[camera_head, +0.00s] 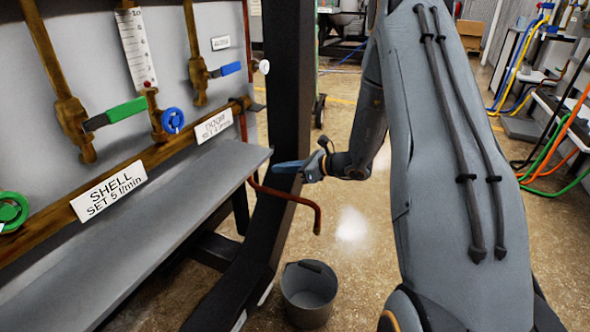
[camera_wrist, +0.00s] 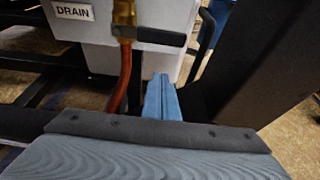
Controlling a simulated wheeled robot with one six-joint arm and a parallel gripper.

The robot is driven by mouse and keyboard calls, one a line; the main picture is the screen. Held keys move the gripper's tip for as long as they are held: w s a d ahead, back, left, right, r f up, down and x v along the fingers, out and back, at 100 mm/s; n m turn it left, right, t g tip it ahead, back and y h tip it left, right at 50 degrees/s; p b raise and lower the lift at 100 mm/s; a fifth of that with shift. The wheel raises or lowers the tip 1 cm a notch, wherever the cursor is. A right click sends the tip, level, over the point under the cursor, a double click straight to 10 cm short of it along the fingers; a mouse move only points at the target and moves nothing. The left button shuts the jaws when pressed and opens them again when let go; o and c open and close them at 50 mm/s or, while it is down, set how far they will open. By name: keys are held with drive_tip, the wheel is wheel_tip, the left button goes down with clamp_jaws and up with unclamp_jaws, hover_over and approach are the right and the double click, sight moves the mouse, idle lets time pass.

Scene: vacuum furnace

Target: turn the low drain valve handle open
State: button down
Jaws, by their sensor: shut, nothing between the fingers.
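The drain valve shows in the wrist view as a brass body (camera_wrist: 124,20) with a black lever handle (camera_wrist: 162,37) pointing right, roughly crosswise to the reddish pipe (camera_wrist: 122,85) that runs down from it. A white DRAIN label (camera_wrist: 74,11) is at its left. My gripper (camera_wrist: 162,90) has its blue fingers together, with nothing between them. In that picture the fingertips appear below the handle and right of the pipe, apart from the handle; the depth gap is unclear. In the head view my gripper (camera_head: 275,167) is beside the dark upright post. The drain valve cannot be made out there.
A grey bucket (camera_head: 309,290) stands on the floor below the drain pipe's bent end (camera_head: 316,222). The dark post (camera_head: 283,100) and grey shelf (camera_head: 150,225) are close to my gripper. Panel valves with green and blue handles are at left. Open floor lies behind my arm.

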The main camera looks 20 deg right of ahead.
drive_tip(key=r, duration=0.2)
drive_tip(key=w+a+r, duration=0.1)
drive_tip(key=shift+r, duration=0.25)
